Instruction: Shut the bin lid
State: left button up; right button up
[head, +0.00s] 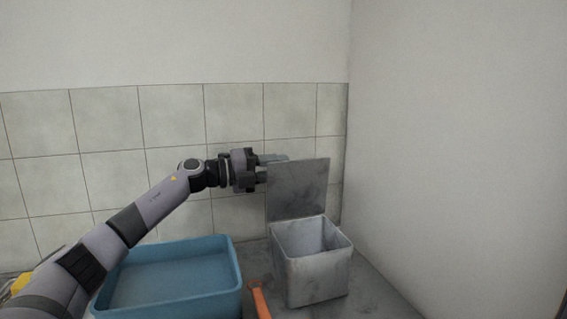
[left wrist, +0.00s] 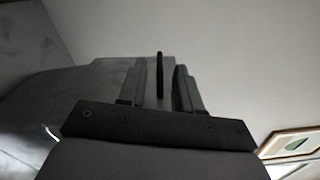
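The bin (head: 317,265) is a grey, scuffed metal box, open at the top, standing on the grey counter. Its lid (head: 298,190) stands upright at the bin's back edge, so the bin is open. My left gripper (head: 268,167) is at the lid's upper left, with its fingers pointing right and spread apart. The lid hides part of the fingers, which reach behind it; I cannot tell if they touch it. In the left wrist view the fingers (left wrist: 160,88) are apart, with a thin dark upright strip between them that I cannot identify. My right gripper is not in view.
A blue tub (head: 238,268) stands left of the bin, under my left arm. An orange object (head: 260,302) lies between tub and bin. A tiled wall (head: 170,115) is close behind, and a plain wall (head: 450,150) bounds the right side.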

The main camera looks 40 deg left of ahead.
pick_arm(q)
jog(key=shift+x, duration=0.9)
grip_shut()
jog(key=shift+d, duration=0.1)
